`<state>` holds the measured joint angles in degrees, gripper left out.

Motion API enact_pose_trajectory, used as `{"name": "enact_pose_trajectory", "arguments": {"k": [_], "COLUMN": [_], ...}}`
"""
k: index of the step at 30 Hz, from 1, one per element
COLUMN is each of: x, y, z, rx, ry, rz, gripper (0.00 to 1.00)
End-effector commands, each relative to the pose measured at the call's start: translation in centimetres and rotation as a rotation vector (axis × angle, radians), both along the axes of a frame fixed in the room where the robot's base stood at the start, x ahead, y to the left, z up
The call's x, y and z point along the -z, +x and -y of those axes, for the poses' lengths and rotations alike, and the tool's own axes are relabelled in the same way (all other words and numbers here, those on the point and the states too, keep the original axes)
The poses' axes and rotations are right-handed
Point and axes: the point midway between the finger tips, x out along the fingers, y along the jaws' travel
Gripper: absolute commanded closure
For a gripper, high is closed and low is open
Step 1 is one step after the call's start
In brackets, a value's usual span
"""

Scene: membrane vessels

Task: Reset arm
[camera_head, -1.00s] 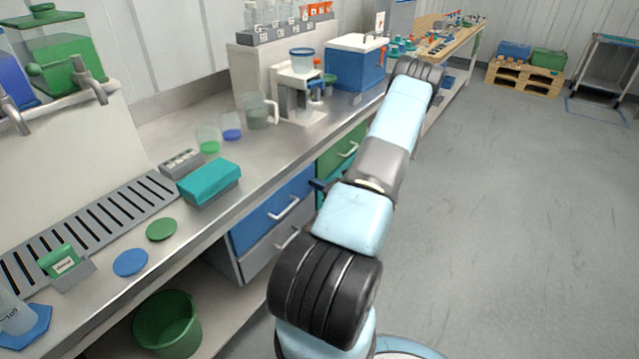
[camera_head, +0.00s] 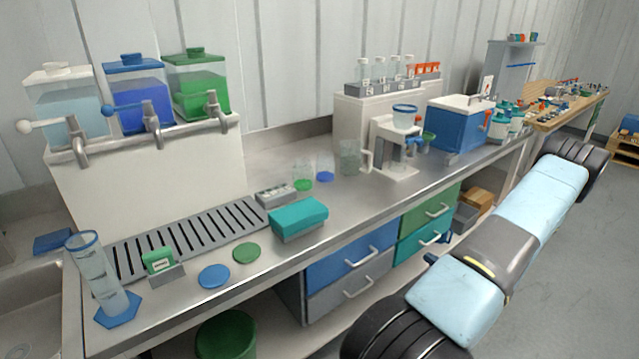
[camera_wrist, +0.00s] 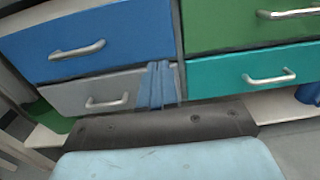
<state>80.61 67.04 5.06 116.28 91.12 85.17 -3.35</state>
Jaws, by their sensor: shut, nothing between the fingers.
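My gripper (camera_wrist: 158,85) shows in the wrist view as blue fingers held together, with nothing between them. It is in front of the drawer fronts under the bench, near the seam between the left and right drawers, and seems apart from the handles. In the head view my arm reaches across the lower right, beside the bench. Only a small blue piece of the gripper (camera_head: 431,259) shows there, by the teal drawer (camera_head: 425,238). The blue drawer (camera_wrist: 90,40), grey drawer (camera_wrist: 95,92) and green drawer (camera_wrist: 235,25) all look closed.
The steel bench (camera_head: 330,205) carries three tap dispensers (camera_head: 140,105), a teal box (camera_head: 298,215), a measuring cylinder (camera_head: 95,275) and a blue cooler box (camera_head: 455,125). A green bin (camera_head: 226,335) stands below. Grey floor (camera_head: 560,260) is free at the right.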

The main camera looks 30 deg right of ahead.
Motion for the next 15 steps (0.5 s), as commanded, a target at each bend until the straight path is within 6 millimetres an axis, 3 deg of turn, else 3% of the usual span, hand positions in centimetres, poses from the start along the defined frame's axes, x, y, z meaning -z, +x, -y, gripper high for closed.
{"name": "enact_pose_trajectory", "arguments": {"k": [5, 8, 15], "x": [-0.4, -1.9, -8.4], "y": [0.3, 1.3, 5.3], "z": [-0.2, -0.9, -5.5], "rx": [-0.014, -0.066, -0.314], "ry": [-0.008, -0.039, -0.185], "rz": [-0.002, -0.007, -0.032], "gripper": [1.0, 1.0, 1.0]}}
